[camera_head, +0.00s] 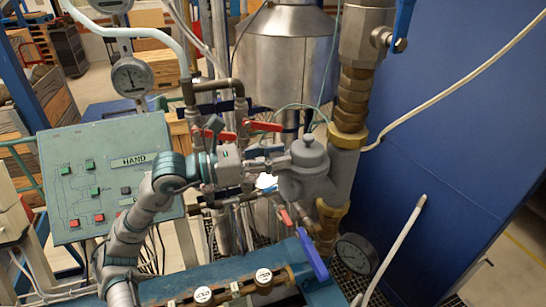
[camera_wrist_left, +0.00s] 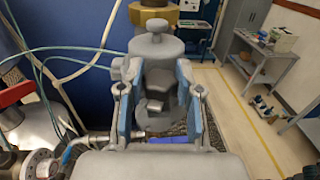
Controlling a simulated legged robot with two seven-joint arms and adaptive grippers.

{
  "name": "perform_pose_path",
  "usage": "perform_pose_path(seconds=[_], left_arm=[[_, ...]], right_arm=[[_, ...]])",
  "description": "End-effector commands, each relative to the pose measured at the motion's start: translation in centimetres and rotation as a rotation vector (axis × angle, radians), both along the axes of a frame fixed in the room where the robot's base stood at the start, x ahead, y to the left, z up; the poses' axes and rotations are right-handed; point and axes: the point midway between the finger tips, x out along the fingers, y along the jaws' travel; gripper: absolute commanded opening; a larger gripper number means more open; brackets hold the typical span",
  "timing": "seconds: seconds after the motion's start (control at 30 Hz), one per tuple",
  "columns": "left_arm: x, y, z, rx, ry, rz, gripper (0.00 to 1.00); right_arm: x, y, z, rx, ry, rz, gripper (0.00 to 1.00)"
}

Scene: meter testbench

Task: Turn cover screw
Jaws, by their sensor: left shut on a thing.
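The grey meter housing (camera_head: 306,172) with a round knob on top stands on the pipework right of centre. It also shows upright in the left wrist view (camera_wrist_left: 157,44). My left gripper (camera_head: 272,161) reaches its near left side from the left. In the left wrist view my left gripper (camera_wrist_left: 156,82) has one blue-padded finger on each side of a grey protruding piece, which looks like the cover screw (camera_wrist_left: 156,84). It is shut on this piece; the exact contact is partly hidden. My right gripper is not in view.
A vertical brass-fitted pipe (camera_head: 353,95) stands just right of the housing. Red valve handles (camera_head: 264,126) sit close above the gripper. A blue lever (camera_head: 312,254) and a dark gauge (camera_head: 356,254) lie below. A green control panel (camera_head: 105,175) is at left, a blue wall (camera_head: 455,130) at right.

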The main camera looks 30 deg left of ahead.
Motion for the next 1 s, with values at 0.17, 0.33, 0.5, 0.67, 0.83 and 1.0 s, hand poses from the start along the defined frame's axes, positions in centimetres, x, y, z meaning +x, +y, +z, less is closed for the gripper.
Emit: perform_pose_path(seconds=[0.17, 0.33, 0.5, 0.67, 0.83, 1.0], left_arm=[[0.03, 0.14, 0.23, -0.002, -0.008, 0.071, 0.00], [0.05, 0.19, 0.29, -0.006, -0.006, 0.073, 0.00], [0.04, 0.20, 0.30, -0.006, -0.007, 0.072, 0.54], [0.04, 0.23, 0.19, -0.004, -0.004, 0.071, 0.60], [-0.02, 0.38, 0.12, -0.004, -0.004, 0.071, 0.60], [-0.56, 1.11, -0.05, -0.006, 0.001, 0.073, 0.60]], right_arm=[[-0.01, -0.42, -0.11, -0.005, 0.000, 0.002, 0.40], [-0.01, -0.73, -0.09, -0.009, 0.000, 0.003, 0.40], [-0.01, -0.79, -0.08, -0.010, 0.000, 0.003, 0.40], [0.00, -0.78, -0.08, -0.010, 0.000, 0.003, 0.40], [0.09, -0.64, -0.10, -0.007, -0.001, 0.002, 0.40], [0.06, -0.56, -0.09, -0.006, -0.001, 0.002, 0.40]])
